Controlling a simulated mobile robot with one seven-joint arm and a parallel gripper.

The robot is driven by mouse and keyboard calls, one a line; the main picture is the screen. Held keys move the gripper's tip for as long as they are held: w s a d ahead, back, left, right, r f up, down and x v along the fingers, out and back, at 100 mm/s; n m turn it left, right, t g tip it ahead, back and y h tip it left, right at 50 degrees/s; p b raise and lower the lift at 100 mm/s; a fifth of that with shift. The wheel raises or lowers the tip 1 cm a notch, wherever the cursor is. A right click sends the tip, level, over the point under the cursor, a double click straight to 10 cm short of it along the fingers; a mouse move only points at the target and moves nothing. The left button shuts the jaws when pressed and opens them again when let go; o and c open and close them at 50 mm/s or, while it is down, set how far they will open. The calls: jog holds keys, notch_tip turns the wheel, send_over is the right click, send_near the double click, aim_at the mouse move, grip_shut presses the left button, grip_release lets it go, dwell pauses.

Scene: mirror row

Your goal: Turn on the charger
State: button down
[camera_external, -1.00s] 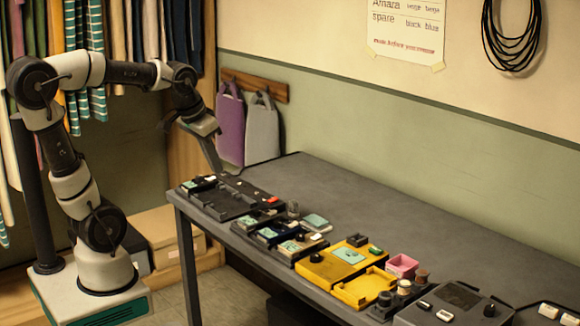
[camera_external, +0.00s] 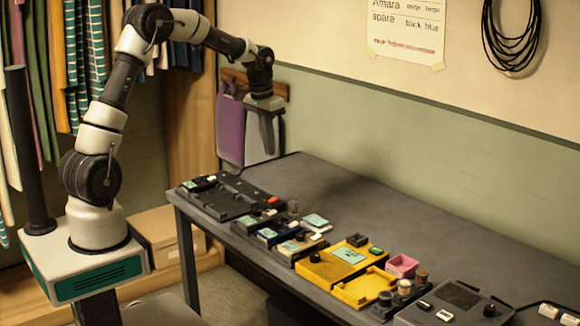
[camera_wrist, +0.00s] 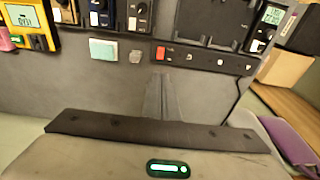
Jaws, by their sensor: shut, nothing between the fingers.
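A black unit with recessed bays (camera_external: 236,196), which looks like the charger, lies at the table's left end. Its red switch (camera_external: 272,199) is at the right corner. In the wrist view the unit (camera_wrist: 210,28) is at the upper right, with the red switch (camera_wrist: 161,53) on its near strip beside several small pale marks. I cannot tell the switch's position. My gripper (camera_external: 270,150) is shut and empty, pointing down, above and behind the unit, apart from it. In the wrist view its fingers (camera_wrist: 161,80) appear just below the switch in the picture.
A small device with a screen (camera_wrist: 268,17) sits at the unit's end. The back of the table is clear. Purple (camera_external: 230,125) and grey bags hang behind my gripper.

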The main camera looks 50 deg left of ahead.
aim_at(272, 200)
jog(key=f, duration=0.4)
jog(key=w+f+b, duration=0.1)
jog(key=f, duration=0.4)
jog(key=w+f+b, duration=0.1)
jog(key=f, duration=0.4)
jog(key=shift+f, duration=0.2)
jog(key=shift+s, duration=0.15)
jog(key=shift+s, duration=0.7)
jog(key=shift+r, duration=0.1)
notch_tip(272, 200, up, 14)
jog(key=s+p, duration=0.2)
jog(key=p, duration=0.1)
jog(key=shift+p, duration=0.3)
